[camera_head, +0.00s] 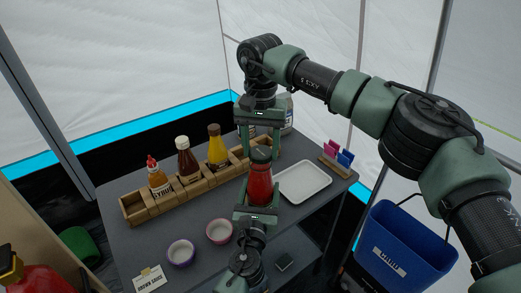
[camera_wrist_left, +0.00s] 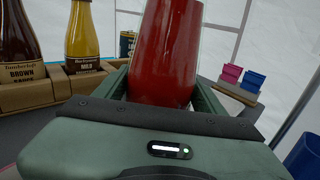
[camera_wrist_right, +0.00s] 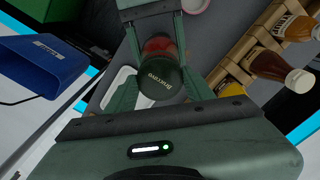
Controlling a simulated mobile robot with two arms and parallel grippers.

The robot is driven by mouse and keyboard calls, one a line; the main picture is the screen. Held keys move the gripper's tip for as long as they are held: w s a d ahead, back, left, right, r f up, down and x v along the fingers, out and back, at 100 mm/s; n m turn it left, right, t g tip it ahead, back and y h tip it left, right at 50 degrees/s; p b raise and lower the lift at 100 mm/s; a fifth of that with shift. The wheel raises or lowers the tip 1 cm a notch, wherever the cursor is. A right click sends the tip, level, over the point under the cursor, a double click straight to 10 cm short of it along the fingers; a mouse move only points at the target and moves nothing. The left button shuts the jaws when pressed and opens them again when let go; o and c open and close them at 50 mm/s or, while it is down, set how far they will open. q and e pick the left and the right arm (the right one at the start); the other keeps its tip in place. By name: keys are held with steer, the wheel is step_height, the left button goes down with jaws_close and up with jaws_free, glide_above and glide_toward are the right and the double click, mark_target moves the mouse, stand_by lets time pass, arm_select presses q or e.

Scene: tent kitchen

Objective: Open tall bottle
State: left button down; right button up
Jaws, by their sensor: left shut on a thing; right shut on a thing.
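The tall bottle (camera_head: 260,184) is red with a dark green cap (camera_head: 260,155) and stands roughly upright near the middle of the table. My left gripper (camera_head: 259,196) is shut around the bottle's body from the near side. In the left wrist view the red body (camera_wrist_left: 166,50) sits between its fingers. My right gripper (camera_head: 260,148) reaches down from above, shut on the cap. The right wrist view shows the cap (camera_wrist_right: 161,82) between its fingers, with red below it. The cap sits on the bottle's top. The bottle's base is hidden behind my left gripper.
A wooden rack (camera_head: 134,208) holds several sauce bottles at the left. A white tray (camera_head: 304,181) lies right of the bottle, near a card holder (camera_head: 338,165). Two small bowls (camera_head: 181,252) (camera_head: 220,231) stand front left. A blue bin (camera_head: 400,250) is right of the table.

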mark_target(260, 152)
steer(key=shift+r, duration=0.4)
steer(key=shift+r, duration=2)
arm_select(q)
steer(key=shift+c, duration=0.6)
jaws_free()
